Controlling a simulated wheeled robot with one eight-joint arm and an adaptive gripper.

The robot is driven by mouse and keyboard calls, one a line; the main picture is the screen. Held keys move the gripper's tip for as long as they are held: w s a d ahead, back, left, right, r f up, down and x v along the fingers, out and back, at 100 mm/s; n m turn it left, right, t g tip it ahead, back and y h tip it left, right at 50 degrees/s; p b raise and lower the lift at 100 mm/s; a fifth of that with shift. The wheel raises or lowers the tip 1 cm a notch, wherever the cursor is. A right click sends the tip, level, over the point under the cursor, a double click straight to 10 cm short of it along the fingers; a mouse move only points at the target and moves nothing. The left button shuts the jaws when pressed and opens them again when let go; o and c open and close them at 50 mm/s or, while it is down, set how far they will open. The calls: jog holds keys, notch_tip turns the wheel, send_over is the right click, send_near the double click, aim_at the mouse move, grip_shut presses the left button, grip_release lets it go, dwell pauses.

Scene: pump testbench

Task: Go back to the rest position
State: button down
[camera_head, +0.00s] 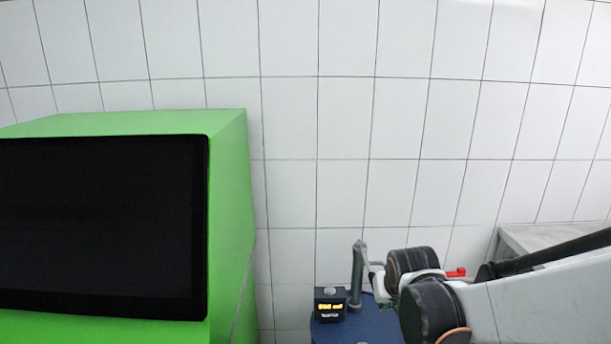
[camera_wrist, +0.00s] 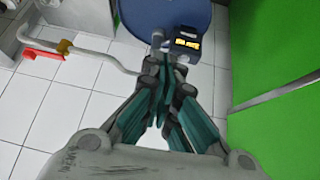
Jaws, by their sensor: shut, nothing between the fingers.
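My gripper (camera_wrist: 163,82) shows in the wrist view with its teal-padded fingers together and nothing between them. It points toward the blue round pump surface (camera_wrist: 150,14) and the small black box with a lit yellow display (camera_wrist: 185,42). The fingertips overlap the lower edge of the blue surface in that view; whether they touch anything I cannot tell. In the head view my arm (camera_head: 540,295) reaches in from the right, and the gripper's fingers are not clearly seen there. The display box (camera_head: 330,303) stands on the blue surface (camera_head: 355,330), left of my arm.
A green cabinet (camera_head: 232,190) with a black screen (camera_head: 100,225) fills the left. A grey post (camera_head: 357,275) stands beside the display box. A pipe (camera_wrist: 105,55) with a red-handled valve (camera_wrist: 43,50) runs close left of my gripper. White tiled floor (camera_wrist: 75,110) lies below.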

jog(key=s+r, duration=0.4)
jog(key=s, duration=0.7)
jog(key=s+r, duration=0.4)
jog(key=s, duration=0.7)
jog(key=shift+d+r+y, duration=0.2)
jog(key=shift+y, duration=0.2)
dwell(0.6)
